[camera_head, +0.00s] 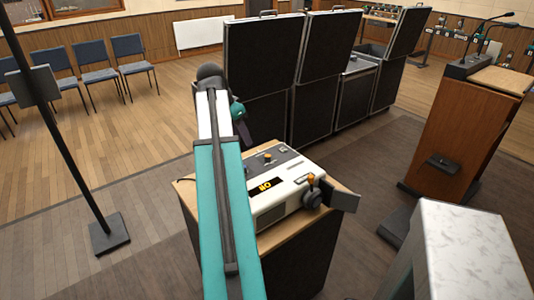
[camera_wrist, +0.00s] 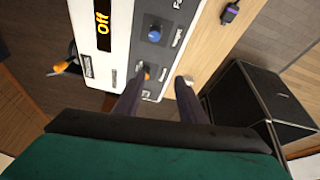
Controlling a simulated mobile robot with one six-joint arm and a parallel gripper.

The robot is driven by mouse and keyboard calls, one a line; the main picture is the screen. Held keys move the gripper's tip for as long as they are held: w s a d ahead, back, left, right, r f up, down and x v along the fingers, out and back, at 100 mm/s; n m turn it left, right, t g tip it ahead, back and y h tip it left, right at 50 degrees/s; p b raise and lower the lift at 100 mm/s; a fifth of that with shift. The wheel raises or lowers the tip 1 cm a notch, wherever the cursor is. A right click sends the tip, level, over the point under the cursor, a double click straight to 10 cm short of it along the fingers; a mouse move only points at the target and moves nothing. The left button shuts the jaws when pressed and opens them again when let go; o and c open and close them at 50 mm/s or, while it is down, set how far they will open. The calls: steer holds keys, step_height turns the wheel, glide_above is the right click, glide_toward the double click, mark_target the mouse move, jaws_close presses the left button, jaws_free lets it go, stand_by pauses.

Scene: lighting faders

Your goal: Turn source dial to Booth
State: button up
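A white console (camera_head: 285,190) with a grey top strip stands on a wood-topped cabinet. A blue knob (camera_wrist: 154,34) sits farther along the same panel. The small labels are too blurred to tell which control is the source dial. My gripper (camera_wrist: 161,80) is open, its two dark fingers apart over the panel edge, with nothing held between them.
The cabinet's wooden top (camera_wrist: 225,45) has a bare strip beside the console. Tall black cases (camera_head: 262,60) stand behind, a wooden lectern (camera_head: 455,130) at right, and a stand (camera_head: 108,235) at left.

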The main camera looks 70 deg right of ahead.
mark_target(268, 156)
steer(key=shift+m, duration=0.8)
steer(key=s+r, duration=0.1)
steer(key=s+d+r, duration=0.1)
steer(key=s, duration=0.1)
steer(key=s+r, duration=0.1)
steer(key=shift+s+d, duration=0.15)
steer(key=shift+d, duration=0.2)
steer(key=shift+f, duration=0.15)
steer(key=shift+p+x, duration=1.2)
steer(key=shift+x, duration=5.55)
steer(key=shift+s+d, duration=0.1)
steer(key=shift+s, duration=0.1)
steer(key=shift+g, duration=0.3)
steer(key=shift+c, duration=0.3)
jaws_close()
